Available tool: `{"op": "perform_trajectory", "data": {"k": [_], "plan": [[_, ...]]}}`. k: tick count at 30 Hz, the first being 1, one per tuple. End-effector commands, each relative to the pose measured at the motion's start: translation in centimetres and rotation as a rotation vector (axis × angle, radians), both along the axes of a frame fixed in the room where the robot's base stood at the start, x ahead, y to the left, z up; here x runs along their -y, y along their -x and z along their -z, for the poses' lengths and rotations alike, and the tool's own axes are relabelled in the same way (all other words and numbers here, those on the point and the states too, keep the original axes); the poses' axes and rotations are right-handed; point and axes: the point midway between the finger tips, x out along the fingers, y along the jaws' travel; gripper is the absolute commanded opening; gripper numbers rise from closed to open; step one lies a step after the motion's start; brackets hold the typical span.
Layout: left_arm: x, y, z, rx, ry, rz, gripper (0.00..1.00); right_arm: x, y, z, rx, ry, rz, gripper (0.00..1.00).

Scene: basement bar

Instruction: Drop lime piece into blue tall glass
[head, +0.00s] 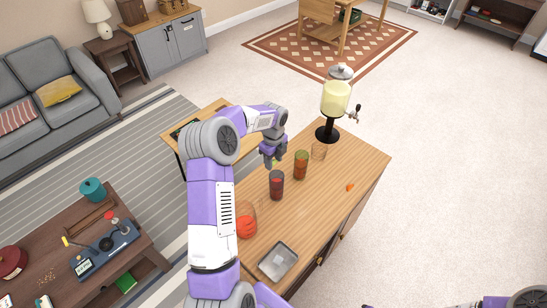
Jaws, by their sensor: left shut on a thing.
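My left gripper (271,163) is above the wooden counter, pointing down and shut on a small green piece, which looks like the lime piece (273,164). Most of the piece is hidden by the fingers. A dark tall glass (276,184) with red contents stands just in front of the gripper. A greenish glass (301,164) with orange-red contents stands to its right, and a clear glass (319,151) stands farther back. I cannot tell for certain which glass is the blue one. My right gripper is not in view.
A drink dispenser (335,101) stands at the counter's far end. A small orange piece (350,187) lies near the right edge. A glass container with red contents (246,226) and a metal tray (278,262) are nearer. The counter's right middle is mostly clear.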

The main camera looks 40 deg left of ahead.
Motion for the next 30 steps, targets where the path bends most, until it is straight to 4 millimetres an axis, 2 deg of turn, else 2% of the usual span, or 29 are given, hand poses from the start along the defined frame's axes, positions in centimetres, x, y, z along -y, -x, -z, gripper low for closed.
{"op": "perform_trajectory", "data": {"k": [1,4,14,15,20,30], "plan": [[0.0,0.0,1.0,-0.001,0.0,0.0,0.18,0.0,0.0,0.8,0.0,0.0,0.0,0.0],[0.0,0.0,1.8,-0.001,0.0,0.0,0.18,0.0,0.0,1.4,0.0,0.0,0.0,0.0],[0.0,0.0,1.9,0.0,0.0,-0.001,0.18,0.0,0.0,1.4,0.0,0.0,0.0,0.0],[0.0,0.0,1.9,0.0,0.0,-0.001,0.52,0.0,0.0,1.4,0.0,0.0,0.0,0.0],[0.0,0.0,1.9,0.0,0.0,-0.001,0.76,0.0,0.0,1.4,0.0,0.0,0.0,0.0],[0.0,0.0,1.5,0.002,-0.001,-0.001,0.76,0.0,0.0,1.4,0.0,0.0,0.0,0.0]]}}
